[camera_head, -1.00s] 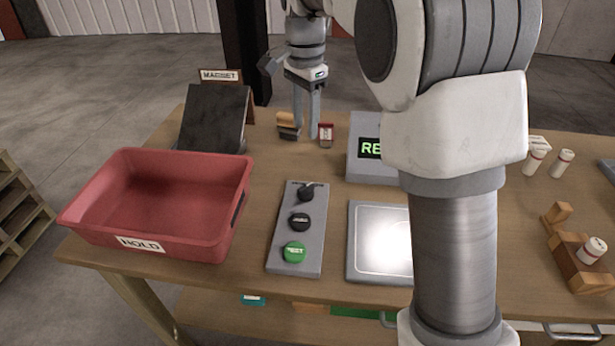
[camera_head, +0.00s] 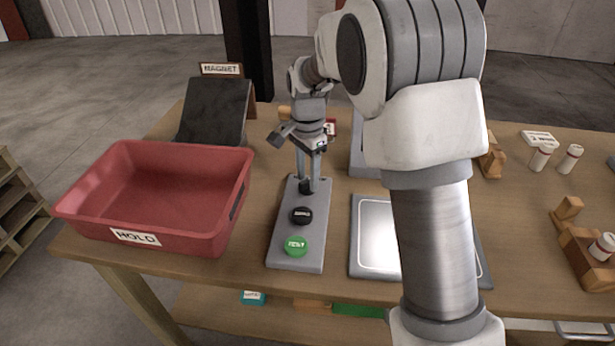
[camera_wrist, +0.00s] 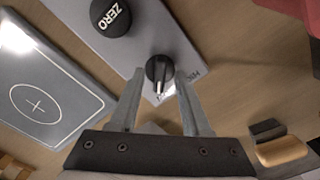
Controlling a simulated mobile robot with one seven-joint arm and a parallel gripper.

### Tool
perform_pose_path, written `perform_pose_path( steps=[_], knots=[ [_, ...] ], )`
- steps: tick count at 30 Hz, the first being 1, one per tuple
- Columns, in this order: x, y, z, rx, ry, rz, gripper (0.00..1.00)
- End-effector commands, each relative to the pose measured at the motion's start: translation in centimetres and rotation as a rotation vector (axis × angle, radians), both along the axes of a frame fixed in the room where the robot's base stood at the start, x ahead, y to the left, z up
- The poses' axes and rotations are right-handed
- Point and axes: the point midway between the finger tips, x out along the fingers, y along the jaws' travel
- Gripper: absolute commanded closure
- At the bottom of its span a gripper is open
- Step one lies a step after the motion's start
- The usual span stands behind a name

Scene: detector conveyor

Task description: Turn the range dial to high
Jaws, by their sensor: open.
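The range dial (camera_wrist: 158,70) is a black knob with a pale pointer, on a grey control panel (camera_head: 284,252). In the head view the dial (camera_head: 306,186) is at the panel's far end, partly hidden by my fingers. My gripper (camera_wrist: 160,84) is open, with one finger on each side of the dial in the wrist view. I cannot tell whether the fingers touch it. The label beside the dial is partly covered by a finger; "HI" shows.
A red HOLD bin (camera_head: 150,195) stands left of the panel. A grey plate (camera_head: 372,235) lies to the right. A dark slanted MAGNET board (camera_head: 213,112) is behind the bin. Small blocks (camera_wrist: 280,145) lie near my gripper. White cylinders (camera_head: 570,158) stand at the right.

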Motion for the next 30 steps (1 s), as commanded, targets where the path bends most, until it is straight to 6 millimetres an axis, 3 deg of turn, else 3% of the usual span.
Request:
perform_pose_path(
  steps=[8, 17, 30],
  knots=[
    [-0.02, -0.01, -0.21, 0.0, 0.0, 0.0, 0.53],
    [-0.01, -0.02, -0.19, -0.001, 0.001, 0.0, 1.0],
    [-0.02, -0.03, -0.12, -0.001, 0.001, 0.02, 1.0]
  ],
)
